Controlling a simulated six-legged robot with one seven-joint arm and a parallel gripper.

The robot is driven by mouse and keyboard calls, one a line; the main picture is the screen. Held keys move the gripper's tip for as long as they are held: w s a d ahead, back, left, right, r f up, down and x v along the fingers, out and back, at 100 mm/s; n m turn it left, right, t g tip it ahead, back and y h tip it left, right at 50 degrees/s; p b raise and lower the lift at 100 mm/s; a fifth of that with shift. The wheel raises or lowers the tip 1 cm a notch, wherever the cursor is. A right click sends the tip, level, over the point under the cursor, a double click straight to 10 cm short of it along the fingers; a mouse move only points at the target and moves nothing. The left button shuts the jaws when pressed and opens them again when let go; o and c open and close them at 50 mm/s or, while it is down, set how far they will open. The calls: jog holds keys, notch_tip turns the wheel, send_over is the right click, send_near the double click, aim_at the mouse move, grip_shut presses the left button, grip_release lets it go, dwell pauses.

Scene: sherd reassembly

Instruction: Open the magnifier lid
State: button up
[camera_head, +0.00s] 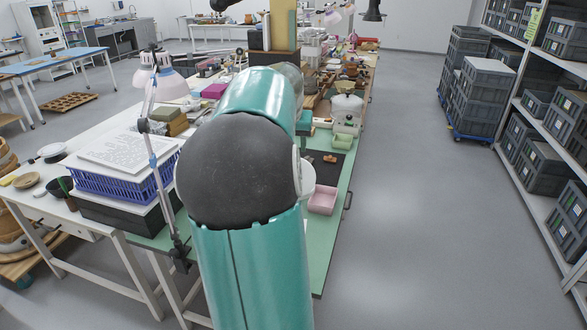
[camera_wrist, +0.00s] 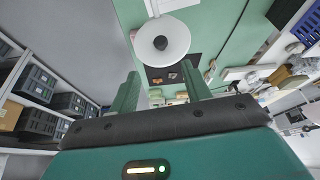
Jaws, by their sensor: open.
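In the wrist view a round white disc with a dark knob at its centre, which looks like the magnifier lid (camera_wrist: 176,31), is beyond my fingers. A white arm runs from its upper edge. My gripper (camera_wrist: 160,70) is open and empty, with its two green fingers apart below the disc in the picture. The disc lies roughly in line with the gap, and I see no contact. In the head view, a white rounded edge (camera_head: 308,178) shows beside my teal arm and may be the same disc. My arm hides the gripper there.
A dark mat (camera_head: 322,172) with orange-brown sherds (camera_head: 330,158) lies on the green bench top. A pink tray (camera_head: 323,201) and a green tray (camera_head: 342,141) are nearby. A lamp (camera_head: 170,86) and blue basket (camera_head: 130,188) stand left. The floor right of the bench is clear.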

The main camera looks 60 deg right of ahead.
jog(key=x, duration=1.3)
jog(key=shift+a, duration=0.1)
grip_shut()
